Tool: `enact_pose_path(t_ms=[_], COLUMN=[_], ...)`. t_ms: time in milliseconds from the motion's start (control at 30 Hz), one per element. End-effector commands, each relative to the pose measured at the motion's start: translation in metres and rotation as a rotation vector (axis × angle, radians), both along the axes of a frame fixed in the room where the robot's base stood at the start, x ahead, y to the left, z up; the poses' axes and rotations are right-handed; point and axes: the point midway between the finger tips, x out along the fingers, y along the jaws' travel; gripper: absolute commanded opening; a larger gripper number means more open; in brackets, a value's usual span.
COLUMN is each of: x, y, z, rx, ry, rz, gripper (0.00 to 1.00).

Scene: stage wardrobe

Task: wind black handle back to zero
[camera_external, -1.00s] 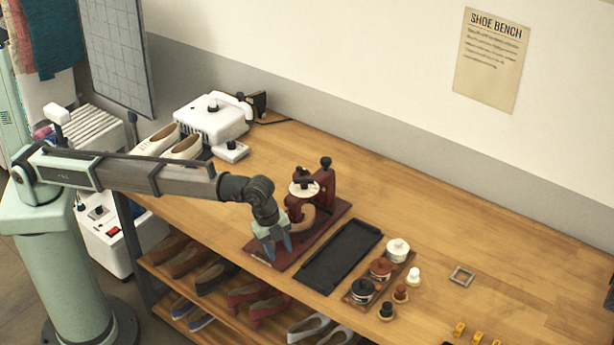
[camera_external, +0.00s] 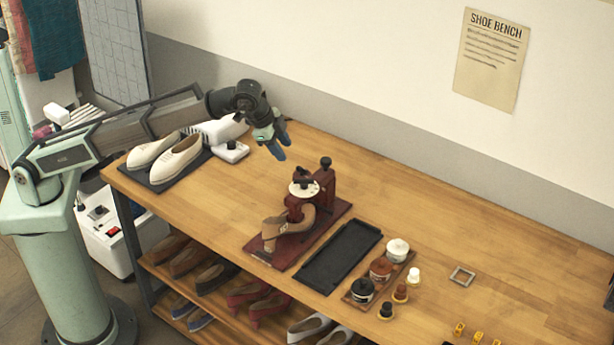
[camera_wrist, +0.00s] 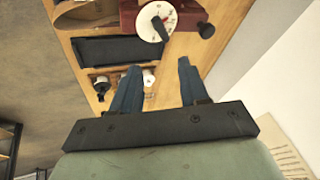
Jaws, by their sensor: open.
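A dark red shoe press (camera_external: 326,186) stands on a red base board on the bench. On it is a round white dial (camera_external: 303,191) with a black handle (camera_external: 305,182) across its top. The dial (camera_wrist: 147,28) and the black handle (camera_wrist: 161,27) also show at the top of the wrist view; I cannot read the marks. A separate black knob (camera_external: 325,163) tops the press's rear post. A tan shoe (camera_external: 275,227) sits on the press. My gripper (camera_external: 277,140) is open and empty, above the bench, behind and left of the press, apart from the handle.
A black tray (camera_external: 341,257) and a rack of small jars (camera_external: 381,268) lie right of the press. Cream shoes (camera_external: 170,155) on a dark mat and a white device (camera_external: 231,152) stand at the left. The bench (camera_external: 440,220) is clear behind the jars.

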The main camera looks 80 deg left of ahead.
Motion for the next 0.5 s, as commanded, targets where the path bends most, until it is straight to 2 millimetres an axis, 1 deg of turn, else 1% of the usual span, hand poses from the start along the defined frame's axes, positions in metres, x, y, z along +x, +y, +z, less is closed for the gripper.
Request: enact_pose_path(t_ms=[100,200,367,500], x=[-0.001,-0.002,-0.001,0.004], y=[0.003,0.004,0.004,0.005], z=[-0.001,-0.001,-0.004,-0.015], rx=[-0.038,-0.070,-0.092,-0.093], ry=[-0.006,-0.010,-0.015,-0.014], rz=[0.128,0.201,0.248,0.250], gripper=[0.44,0.44,0.44,0.44])
